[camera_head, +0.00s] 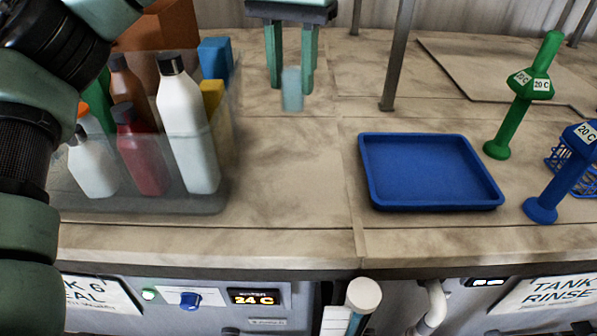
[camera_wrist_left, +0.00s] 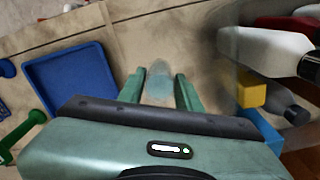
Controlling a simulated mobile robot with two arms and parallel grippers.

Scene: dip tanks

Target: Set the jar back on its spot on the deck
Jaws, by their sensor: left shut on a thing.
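The jar (camera_head: 292,92) is a small, clear, pale blue vessel at the upper middle of the head view. My left gripper (camera_head: 291,88) points down and is shut on the jar, with one green finger on each side. The jar's lower part shows below the fingertips, and it looks upright. I cannot tell whether its base touches the tan stone-like deck (camera_head: 290,160). In the left wrist view the jar (camera_wrist_left: 160,84) sits between the fingers of my left gripper (camera_wrist_left: 160,88). My right gripper is not in view.
A clear bin (camera_head: 150,203) of bottles, with a white bottle (camera_head: 188,130), stands left of the jar. A blue tray (camera_head: 430,170) lies right. Green (camera_head: 523,95) and blue (camera_head: 560,178) handles stand far right. The deck before the jar is clear.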

